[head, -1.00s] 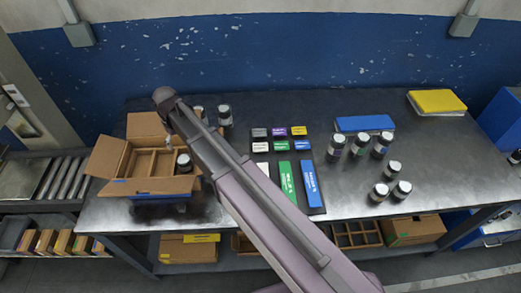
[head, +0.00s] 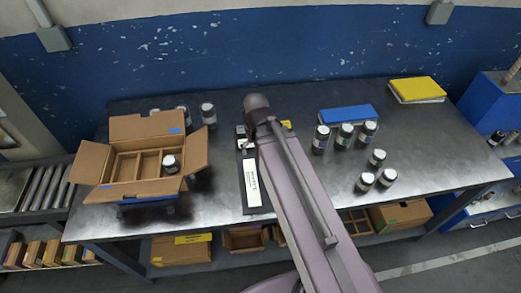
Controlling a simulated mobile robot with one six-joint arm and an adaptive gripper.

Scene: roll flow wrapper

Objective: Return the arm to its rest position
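My arm (head: 300,200) reaches up from the bottom of the head view over the middle of the metal table (head: 230,115). Its upper end is a dark rounded joint (head: 256,102). My gripper does not show; it is hidden behind the arm or out of sight, so I cannot see whether it holds anything. A white labelled block (head: 252,183) shows left of the arm.
An open divided cardboard box (head: 93,162) stands at left with one jar (head: 169,164) inside. Several jars (head: 345,136) stand right of the arm, near a blue block (head: 348,115) and yellow pad (head: 417,90). Bare table lies at the right.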

